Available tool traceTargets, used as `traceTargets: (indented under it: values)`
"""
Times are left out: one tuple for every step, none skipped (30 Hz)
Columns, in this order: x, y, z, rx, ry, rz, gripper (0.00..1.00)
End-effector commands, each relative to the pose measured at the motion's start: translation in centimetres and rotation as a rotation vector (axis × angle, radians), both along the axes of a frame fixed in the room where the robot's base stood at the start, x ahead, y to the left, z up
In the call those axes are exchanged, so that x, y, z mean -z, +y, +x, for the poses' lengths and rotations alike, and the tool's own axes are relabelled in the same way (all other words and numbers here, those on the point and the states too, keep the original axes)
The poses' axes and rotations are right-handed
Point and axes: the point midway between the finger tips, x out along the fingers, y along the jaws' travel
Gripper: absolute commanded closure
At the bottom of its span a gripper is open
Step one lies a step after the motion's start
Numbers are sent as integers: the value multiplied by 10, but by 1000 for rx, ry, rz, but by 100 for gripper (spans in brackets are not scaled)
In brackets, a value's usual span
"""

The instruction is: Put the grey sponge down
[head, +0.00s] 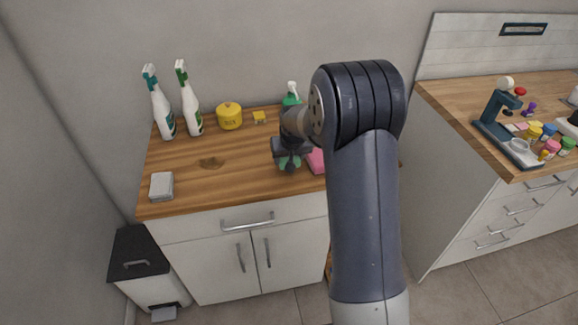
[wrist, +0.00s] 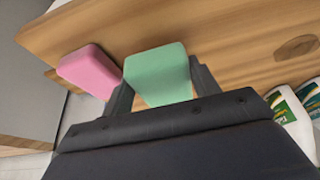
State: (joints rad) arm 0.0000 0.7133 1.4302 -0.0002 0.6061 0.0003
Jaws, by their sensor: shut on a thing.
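My gripper (head: 290,160) is over the wooden counter, right of its middle. In the wrist view my gripper (wrist: 161,78) is shut on a green sponge (wrist: 158,66), which sits between both fingers. The green sponge (head: 288,164) shows only in part below the fingers in the head view; I cannot tell whether it touches the counter. A light grey block that looks like the grey sponge (head: 161,186) lies at the counter's front left, away from my gripper. A pink sponge (wrist: 90,71) lies beside the green one, partly hidden by my arm in the head view (head: 317,161).
Two white spray bottles (head: 161,108) (head: 191,104), a yellow tin (head: 229,117) and a small yellow block (head: 259,117) stand along the back. A green spray bottle (head: 291,97) is behind my arm. The wooden counter (head: 225,180) is clear at its middle and front.

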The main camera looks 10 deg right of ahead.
Motion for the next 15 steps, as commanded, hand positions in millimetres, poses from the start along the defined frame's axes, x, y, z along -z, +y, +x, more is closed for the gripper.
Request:
traceTargets:
  values:
    - [5, 0, 0, 0, 2, 0, 64]
    - [9, 0, -1, 0, 3, 0, 64]
    - [14, 0, -1, 0, 4, 0, 64]
    - [19, 0, -1, 0, 3, 0, 64]
    - [24, 0, -1, 0, 4, 0, 64]
    - [29, 0, -1, 0, 3, 0, 64]
    - [32, 0, 0, 0, 2, 0, 64]
    - [35, 0, -1, 0, 2, 0, 64]
    - [38, 0, 0, 0, 1, 0, 64]
    - [39, 0, 0, 0, 0, 0, 64]
    - [39, 0, 0, 0, -1, 0, 64]
    - [39, 0, 0, 0, -2, 0, 64]
    - [39, 0, 0, 0, -2, 0, 64]
    - [39, 0, 0, 0, -2, 0, 64]
    - [39, 0, 0, 0, -2, 0, 64]
